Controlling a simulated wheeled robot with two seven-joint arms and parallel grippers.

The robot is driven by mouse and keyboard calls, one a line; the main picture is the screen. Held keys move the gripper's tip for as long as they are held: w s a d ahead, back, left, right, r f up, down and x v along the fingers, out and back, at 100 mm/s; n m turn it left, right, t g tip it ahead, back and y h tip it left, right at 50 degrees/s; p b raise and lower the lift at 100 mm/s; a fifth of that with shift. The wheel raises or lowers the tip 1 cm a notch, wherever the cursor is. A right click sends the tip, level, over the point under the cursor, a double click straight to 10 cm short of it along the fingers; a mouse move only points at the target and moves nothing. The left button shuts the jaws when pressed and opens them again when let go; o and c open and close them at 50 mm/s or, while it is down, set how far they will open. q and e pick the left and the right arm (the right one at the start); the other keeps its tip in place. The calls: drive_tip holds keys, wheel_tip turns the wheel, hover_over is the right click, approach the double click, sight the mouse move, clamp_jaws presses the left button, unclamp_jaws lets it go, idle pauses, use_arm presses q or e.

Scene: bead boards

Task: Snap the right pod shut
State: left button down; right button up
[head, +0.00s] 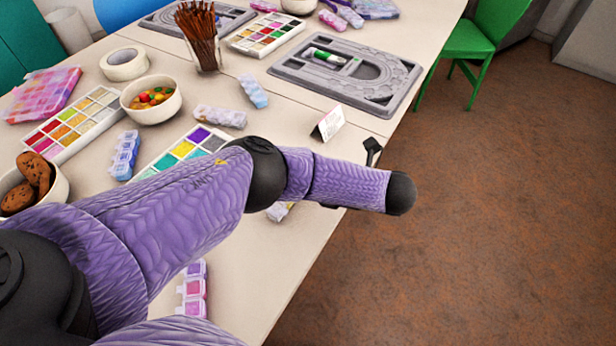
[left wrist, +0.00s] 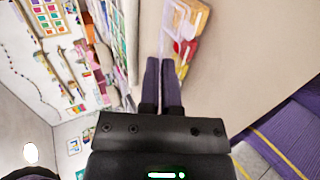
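A clear pod with yellow, orange and red compartments (left wrist: 185,22) lies on the table just beyond my left fingertips in the left wrist view. In the head view a pod (head: 281,211) shows only a small part below my left arm, which hides the rest. Another pod with pink compartments (head: 194,289) is partly covered by the arm. My left gripper (left wrist: 160,62) has its two dark fingers together, with nothing seen between them. My right gripper is not in view.
A small white card (head: 328,123) stands near the table's right edge. A grey bead board (head: 385,100), bead trays (head: 265,32), a bowl of beads (head: 151,100) and several other pods (head: 220,117) lie farther back. The near right tabletop (head: 270,255) is mostly clear.

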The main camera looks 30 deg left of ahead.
use_arm(q)
drive_tip(key=y+b, duration=0.1)
drive_tip(key=f+y, duration=0.1)
drive_tip(key=shift+d+f+y+b, duration=0.3)
drive_tip(key=shift+d+b, duration=0.1)
drive_tip(key=shift+f+t+y+b, duration=0.25)
drive_tip(key=shift+t+y+b, duration=0.1)
drive_tip(key=shift+y, duration=0.25)
drive_tip(key=shift+f, duration=0.1)
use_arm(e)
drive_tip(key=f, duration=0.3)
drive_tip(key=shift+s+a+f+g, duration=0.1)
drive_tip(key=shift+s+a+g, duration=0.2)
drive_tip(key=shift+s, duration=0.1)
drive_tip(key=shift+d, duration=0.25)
use_arm(q)
drive_tip(key=c, duration=0.8)
unclamp_jaws()
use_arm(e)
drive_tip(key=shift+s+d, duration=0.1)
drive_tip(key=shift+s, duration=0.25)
use_arm(q)
drive_tip(key=shift+d+y, duration=0.1)
drive_tip(key=shift+y, duration=0.2)
